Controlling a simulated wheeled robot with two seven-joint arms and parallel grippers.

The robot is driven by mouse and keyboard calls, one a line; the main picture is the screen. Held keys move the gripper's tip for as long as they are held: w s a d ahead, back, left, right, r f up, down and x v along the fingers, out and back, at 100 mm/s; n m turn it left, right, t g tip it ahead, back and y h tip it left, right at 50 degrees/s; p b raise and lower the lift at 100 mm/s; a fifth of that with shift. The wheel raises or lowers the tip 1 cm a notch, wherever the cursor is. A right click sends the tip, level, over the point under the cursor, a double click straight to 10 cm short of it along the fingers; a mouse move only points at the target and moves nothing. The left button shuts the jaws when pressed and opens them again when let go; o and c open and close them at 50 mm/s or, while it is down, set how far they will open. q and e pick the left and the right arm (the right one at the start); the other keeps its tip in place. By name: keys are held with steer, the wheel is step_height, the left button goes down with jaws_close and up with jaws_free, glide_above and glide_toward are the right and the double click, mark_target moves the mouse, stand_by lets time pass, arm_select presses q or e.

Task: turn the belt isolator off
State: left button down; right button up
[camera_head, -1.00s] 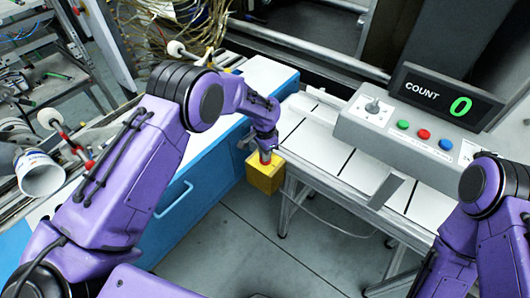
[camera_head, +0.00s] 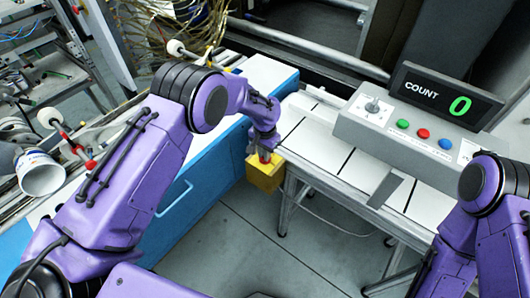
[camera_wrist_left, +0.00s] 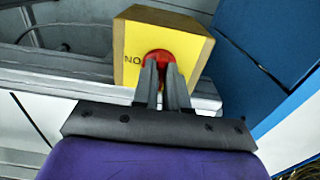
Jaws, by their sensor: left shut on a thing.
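The belt isolator is a yellow box (camera_head: 265,176) at the end of the belt table, beside the blue cabinet. It also shows in the left wrist view (camera_wrist_left: 193,42), with a red knob (camera_wrist_left: 158,57) on its face and lettering "NO" partly visible to the left of the knob. My left gripper (camera_wrist_left: 163,68) is shut on the red knob, its two dark fingers reaching onto it from below in the wrist view. The fingers cover the lower part of the knob. My right arm (camera_head: 480,215) shows at the right edge, but its gripper is out of view.
A grey control panel (camera_head: 385,143) with a switch and green, red and blue buttons stands on the white belt table (camera_head: 310,142). A display (camera_head: 445,96) above it reads COUNT 0. The blue cabinet (camera_head: 215,165) stands close to the left of the box.

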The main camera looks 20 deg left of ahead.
arm_select(q)
steer(key=shift+s+f, duration=0.3)
steer(key=c, duration=1.2)
jaws_free()
steer(key=shift+o, duration=0.2)
steer(key=shift+w+r, duration=0.1)
steer(key=shift+r, duration=0.05)
steer(key=shift+w+r, duration=0.1)
step_height(320, 180, up, 10)
steer(key=b, duration=0.2)
steer(key=shift+r, duration=0.15)
